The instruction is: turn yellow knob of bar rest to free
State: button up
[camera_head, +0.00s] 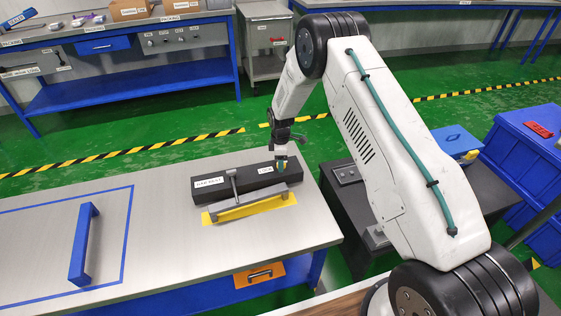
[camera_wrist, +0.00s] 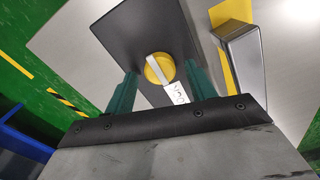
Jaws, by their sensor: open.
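The bar rest is a long black block (camera_head: 212,192) with a white name label, lying on the grey bench. Its yellow knob (camera_wrist: 163,63) is on the block's face in the wrist view, with a pale pointer bar across it. A white label (camera_wrist: 177,93) sits beside the knob; its word is hard to read. My gripper (camera_head: 281,163) is over the block's right end in the head view and hides the knob there. In the wrist view my gripper (camera_wrist: 161,72) is open, with one teal finger on each side of the knob. I cannot tell whether the fingers touch it.
A grey metal bar (camera_head: 250,207) lies along the block's front over a yellow patch (camera_head: 291,198); a thin post with a crossbar stands beside it. A blue handle (camera_head: 84,245) stands at the bench's left. A dark side table and blue bins (camera_head: 525,150) are at the right.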

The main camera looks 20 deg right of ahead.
jog(key=shift+f, duration=0.25)
jog(key=c, duration=1)
